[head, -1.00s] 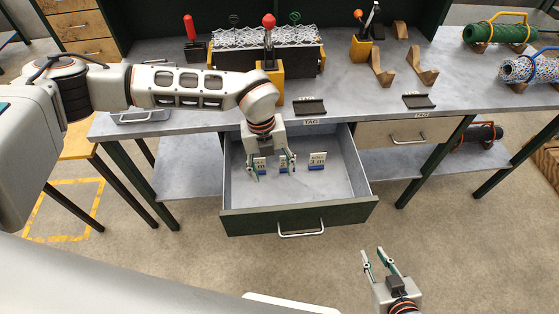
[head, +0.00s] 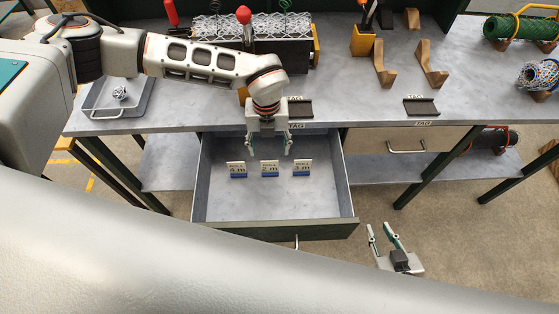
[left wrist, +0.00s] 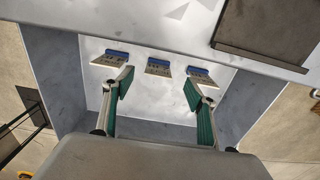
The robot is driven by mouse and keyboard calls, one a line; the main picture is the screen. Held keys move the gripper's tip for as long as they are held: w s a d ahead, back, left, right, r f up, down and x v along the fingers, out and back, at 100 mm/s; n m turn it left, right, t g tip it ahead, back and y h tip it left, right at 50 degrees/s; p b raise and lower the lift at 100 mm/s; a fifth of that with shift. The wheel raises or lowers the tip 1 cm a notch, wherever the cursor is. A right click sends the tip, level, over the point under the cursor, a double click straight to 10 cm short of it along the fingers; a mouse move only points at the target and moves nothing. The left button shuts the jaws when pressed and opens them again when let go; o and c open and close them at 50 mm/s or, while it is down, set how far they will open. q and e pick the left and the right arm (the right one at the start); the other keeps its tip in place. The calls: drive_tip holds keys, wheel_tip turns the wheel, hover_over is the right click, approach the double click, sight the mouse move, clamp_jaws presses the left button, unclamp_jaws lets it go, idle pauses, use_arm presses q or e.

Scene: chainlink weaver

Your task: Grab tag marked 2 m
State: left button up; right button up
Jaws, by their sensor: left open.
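The tag marked 2 m (head: 270,169) stands in the open drawer (head: 205,190), in the middle of a row of three. A tag that seems to read 4 m (head: 237,170) is on its left and the 3 m tag (head: 302,168) on its right. My left gripper (head: 268,145) is open and empty, pointing down at the drawer's back, above the tags in the picture. In the left wrist view, the middle tag (left wrist: 157,68) shows between and beyond the open fingers (left wrist: 157,86); its print is unreadable there. My right gripper (head: 380,231) is open and empty, right of the drawer.
The workbench top (head: 350,110) is over the drawer's back, with two dark tag holders (head: 421,106) near its front edge. A metal tray (head: 97,112) with a small mesh piece is on the left. A closed drawer (head: 380,140) is to the right.

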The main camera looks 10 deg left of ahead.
sight(270, 172)
use_arm(q)
drive_tip(key=f, duration=0.4)
drive_tip(key=s+f, duration=0.1)
drive_tip(key=f, duration=0.2)
drive_tip(key=shift+s+d+f+p, duration=0.1)
drive_tip(key=shift+p, duration=0.2)
drive_tip(key=shift+f, duration=0.3)
drive_tip(key=shift+c, duration=0.4)
drive_tip(key=c, duration=0.9)
